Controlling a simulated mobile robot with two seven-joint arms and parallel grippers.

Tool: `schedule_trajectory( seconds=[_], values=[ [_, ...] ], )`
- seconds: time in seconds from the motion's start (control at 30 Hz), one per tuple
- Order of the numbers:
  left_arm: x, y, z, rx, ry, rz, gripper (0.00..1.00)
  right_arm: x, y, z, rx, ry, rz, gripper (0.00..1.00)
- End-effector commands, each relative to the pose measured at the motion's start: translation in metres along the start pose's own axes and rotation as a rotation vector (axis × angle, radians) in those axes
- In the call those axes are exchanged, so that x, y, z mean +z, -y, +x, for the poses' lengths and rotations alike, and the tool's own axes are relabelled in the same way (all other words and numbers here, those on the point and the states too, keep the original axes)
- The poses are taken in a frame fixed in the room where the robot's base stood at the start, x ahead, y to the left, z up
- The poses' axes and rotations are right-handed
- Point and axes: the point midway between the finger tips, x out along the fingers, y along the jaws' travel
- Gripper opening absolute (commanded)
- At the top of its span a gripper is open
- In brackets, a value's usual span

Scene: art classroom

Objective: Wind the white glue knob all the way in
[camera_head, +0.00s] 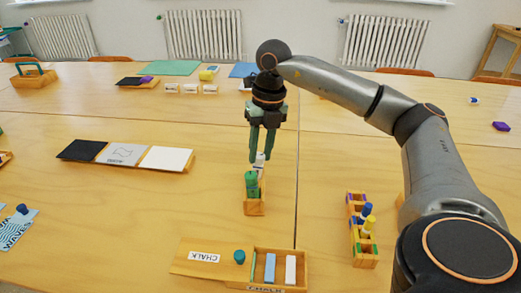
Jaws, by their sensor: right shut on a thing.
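My right gripper (261,158) reaches down from above at the middle of the table. It is shut on the white glue knob, on the white glue stick (258,168), whose white part shows between and just below the fingers. The fingers partly hide it, so how far in the knob is cannot be told. The white glue stick stands in a small wooden holder (254,210), behind a green glue stick (251,184). My left gripper is not in view.
A chalk box (213,270) with a teal-knobbed lid lies in front. A wooden rack (365,262) with blue and yellow pieces stands at right. Black, grey and white panels (124,154) lie at left. The table between them is clear.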

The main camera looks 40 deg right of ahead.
Motion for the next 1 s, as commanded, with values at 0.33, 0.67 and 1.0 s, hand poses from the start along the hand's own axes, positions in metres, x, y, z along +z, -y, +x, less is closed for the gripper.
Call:
schedule_trajectory(
  seconds=[0.33, 0.67, 1.0],
  values=[
    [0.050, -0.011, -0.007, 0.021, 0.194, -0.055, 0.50, 0.000, 0.000, -0.002, -0.008, -0.001, -0.117, 0.00],
    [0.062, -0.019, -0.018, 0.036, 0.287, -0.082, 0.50, 0.000, 0.000, -0.002, -0.024, -0.002, -0.400, 0.00],
    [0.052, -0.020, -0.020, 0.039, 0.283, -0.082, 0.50, 0.000, 0.000, -0.001, -0.042, -0.001, -0.707, 0.00]
  ],
)
